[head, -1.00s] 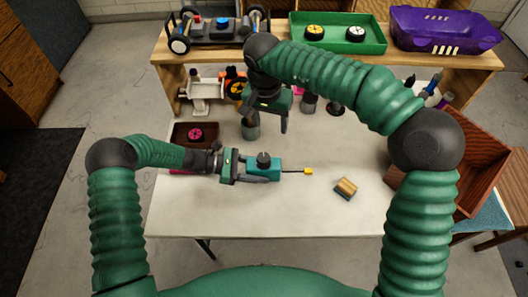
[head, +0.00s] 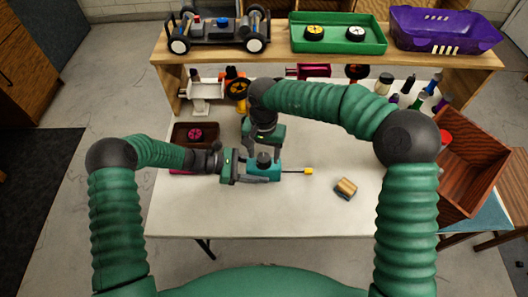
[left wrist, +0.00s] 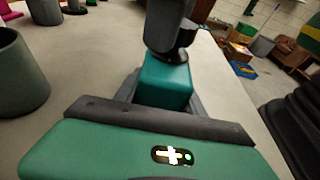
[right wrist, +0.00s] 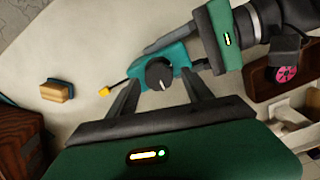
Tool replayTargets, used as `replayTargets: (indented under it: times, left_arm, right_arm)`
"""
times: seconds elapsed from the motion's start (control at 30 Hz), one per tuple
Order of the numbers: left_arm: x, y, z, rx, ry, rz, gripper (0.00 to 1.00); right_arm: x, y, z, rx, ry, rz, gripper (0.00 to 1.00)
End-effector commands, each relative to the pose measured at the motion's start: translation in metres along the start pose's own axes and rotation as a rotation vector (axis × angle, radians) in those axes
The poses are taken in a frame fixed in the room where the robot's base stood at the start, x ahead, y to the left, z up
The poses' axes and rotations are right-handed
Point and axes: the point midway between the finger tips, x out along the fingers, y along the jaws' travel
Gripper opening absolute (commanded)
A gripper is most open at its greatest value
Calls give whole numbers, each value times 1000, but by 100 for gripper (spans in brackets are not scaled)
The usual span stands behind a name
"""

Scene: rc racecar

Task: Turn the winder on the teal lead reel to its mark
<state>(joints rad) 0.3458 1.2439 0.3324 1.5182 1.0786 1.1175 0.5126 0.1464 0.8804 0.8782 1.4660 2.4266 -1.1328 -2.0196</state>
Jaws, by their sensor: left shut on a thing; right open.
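The teal lead reel (head: 291,170) lies on the white table, with a short lead ending in a yellow tip (head: 309,171) pointing right. My left gripper (head: 262,171) is shut on the reel's body from the left; the teal body also shows between its fingers in the left wrist view (left wrist: 165,82). The dark round winder (right wrist: 159,73) with a pale mark line sits on top of the reel. My right gripper (right wrist: 160,98) is open, pointing down, with its fingers apart on either side of the winder in the right wrist view. I cannot tell whether they touch it.
A wood-and-dark block (head: 345,188) lies right of the reel. A dark tray with a pink wheel (head: 195,134) is at the left. A brown wooden box (head: 470,165) stands at the right edge. Bottles (head: 428,90) stand at the back right. The table front is clear.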

Motion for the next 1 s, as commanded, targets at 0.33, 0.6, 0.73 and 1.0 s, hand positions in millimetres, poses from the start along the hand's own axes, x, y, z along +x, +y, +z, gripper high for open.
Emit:
replayTargets:
  times: [0.33, 0.6, 0.73, 1.0]
  left_arm:
    - [0, 0, 0, 0, 1, 1, 12]
    - [0, 0, 0, 0, 1, 0, 12]
    - [0, 0, 0, 0, 1, 0, 12]
    - [0, 0, 0, 0, 1, 0, 12]
  right_arm:
    - [0, 0, 0, 1, 1, 0, 23]
    - [-1, 0, 0, 1, 1, -1, 0]
    - [-1, 0, 0, 10, 1, -1, 0]
    - [-1, 0, 0, 103, 1, -3, 0]
